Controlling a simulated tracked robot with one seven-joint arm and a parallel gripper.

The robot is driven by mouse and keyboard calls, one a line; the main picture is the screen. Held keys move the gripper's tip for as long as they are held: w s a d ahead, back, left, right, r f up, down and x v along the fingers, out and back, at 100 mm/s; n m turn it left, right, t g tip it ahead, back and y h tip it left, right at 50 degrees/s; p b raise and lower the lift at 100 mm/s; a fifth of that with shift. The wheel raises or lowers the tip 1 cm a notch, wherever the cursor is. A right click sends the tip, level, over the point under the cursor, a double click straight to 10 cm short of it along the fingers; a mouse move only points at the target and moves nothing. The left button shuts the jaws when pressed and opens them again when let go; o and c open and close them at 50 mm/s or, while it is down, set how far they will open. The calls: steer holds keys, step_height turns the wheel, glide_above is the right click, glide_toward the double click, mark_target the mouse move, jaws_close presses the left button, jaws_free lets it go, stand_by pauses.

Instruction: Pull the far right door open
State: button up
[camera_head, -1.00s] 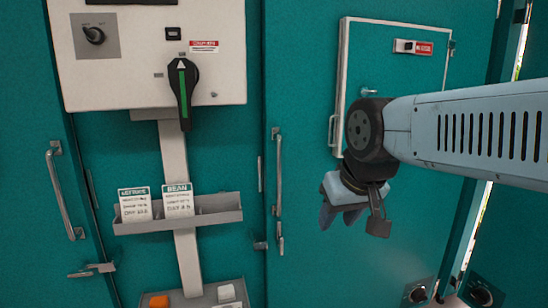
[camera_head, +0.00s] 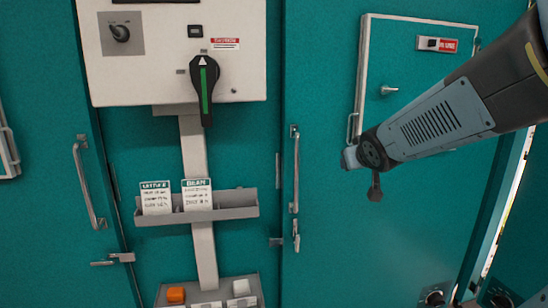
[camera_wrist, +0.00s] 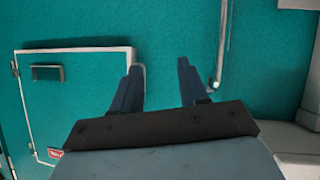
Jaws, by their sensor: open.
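The teal right-hand door (camera_head: 340,245) looks shut in the head view. It has a tall vertical metal bar handle (camera_head: 295,170) along its left edge and a small lever latch (camera_head: 296,236) below that. My gripper (camera_wrist: 157,75) is open and empty in the wrist view, its two dark fingers apart and pointing towards the teal door. The bar handle also shows in the wrist view (camera_wrist: 222,45), beside the fingers on the right, not between them.
A white-framed hatch (camera_head: 363,75) is on the door's upper right; it shows at left in the wrist view (camera_wrist: 20,90). Left of the door are a control box (camera_head: 150,75), a grey card rack (camera_head: 235,205) and another handled door (camera_head: 55,235). A bright gap (camera_head: 505,215) is at right.

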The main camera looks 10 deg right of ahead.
steer(key=w+a+f+n+t+y, duration=0.1)
steer(key=w+a+f+n+y, duration=0.1)
steer(key=w+a+y, duration=0.3)
steer(key=w+a+f+n+t+y, duration=0.1)
steer(key=w+a+n+y, duration=0.3)
steer(key=w, duration=0.9)
steer(key=f+y, duration=0.1)
steer(key=y, duration=0.2)
steer(key=shift+w+a+n+t+y, duration=0.3)
steer(key=shift+a+t, duration=0.1)
jaws_close()
